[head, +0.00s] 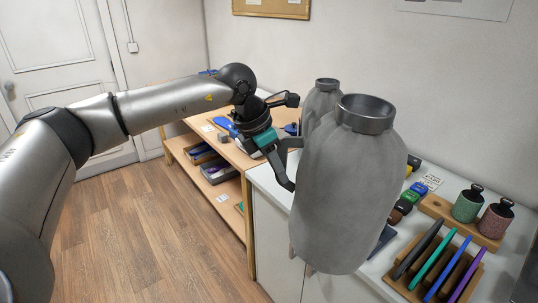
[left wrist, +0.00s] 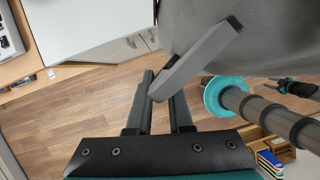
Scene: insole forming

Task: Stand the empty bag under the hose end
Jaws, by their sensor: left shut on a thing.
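A large grey bag (head: 345,200) with a metal collar (head: 366,112) is upright in front of the white counter in the head view. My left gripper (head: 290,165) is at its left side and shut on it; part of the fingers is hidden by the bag. In the left wrist view the bag is a grey surface (left wrist: 205,25) at the top, with a finger (left wrist: 195,60) against it. A second grey bag-shaped thing with a collar (head: 322,95) stands behind it, partly hidden. I cannot make out the hose end. My right gripper is not in view.
A wooden shelf table (head: 222,145) with boxes stands behind. The wood floor (head: 150,235) at left is clear.

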